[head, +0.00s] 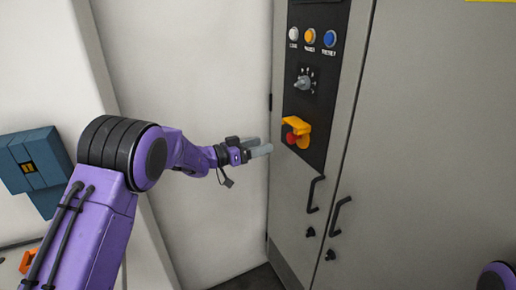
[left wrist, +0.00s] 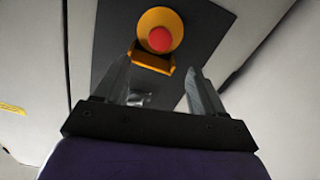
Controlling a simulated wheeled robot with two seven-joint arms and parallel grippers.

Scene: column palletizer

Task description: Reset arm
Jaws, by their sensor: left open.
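My left gripper (head: 262,147) is open and empty, held out just left of the control cabinet, fingers pointing right toward it. In the left wrist view its two grey fingers (left wrist: 168,84) stand apart with nothing between them. A red button (head: 291,138) in a yellow shroud (head: 297,127) sits low on the black control panel (head: 318,62). In the left wrist view the red button (left wrist: 160,39) and yellow shroud (left wrist: 143,24) lie beyond the fingertips, apart from them. The purple left arm comes in from the left. My right gripper is not in view.
Above the red button are a rotary knob (head: 304,83) and white, orange and blue buttons (head: 310,36). The grey cabinet doors (head: 430,130) carry two black handles (head: 315,194). A blue box (head: 34,163) is at far left. A pale wall (head: 190,60) stands behind the arm.

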